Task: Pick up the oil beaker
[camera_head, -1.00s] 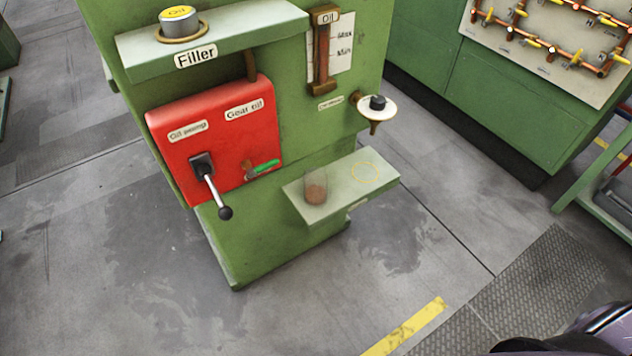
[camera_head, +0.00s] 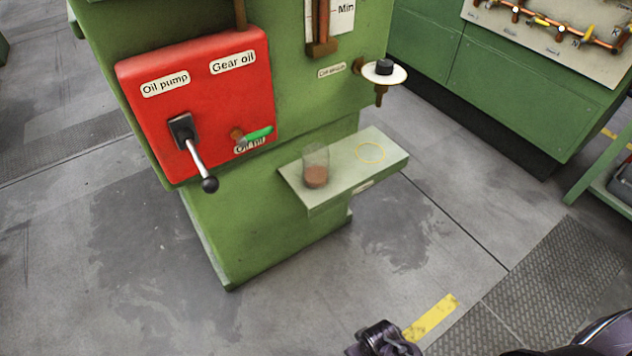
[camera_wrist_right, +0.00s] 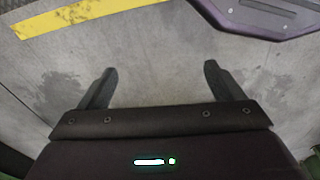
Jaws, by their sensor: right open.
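The oil beaker (camera_head: 316,168) is a clear glass with brown oil in its lower part. It stands upright on the left part of the pale green shelf (camera_head: 390,155) on the green machine, left of a yellow ring mark. My right gripper (camera_head: 385,343) shows at the bottom edge of the head view, below and apart from the beaker. In the right wrist view my right gripper (camera_wrist_right: 160,85) has its two fingers spread with nothing between them, over the grey floor. My left gripper is not in view.
A red panel (camera_head: 200,105) with a black-knobbed lever (camera_head: 201,168) and a green handle (camera_head: 259,133) is left of the shelf. A round white drain part (camera_head: 384,74) juts out above the shelf. The floor in front is clear.

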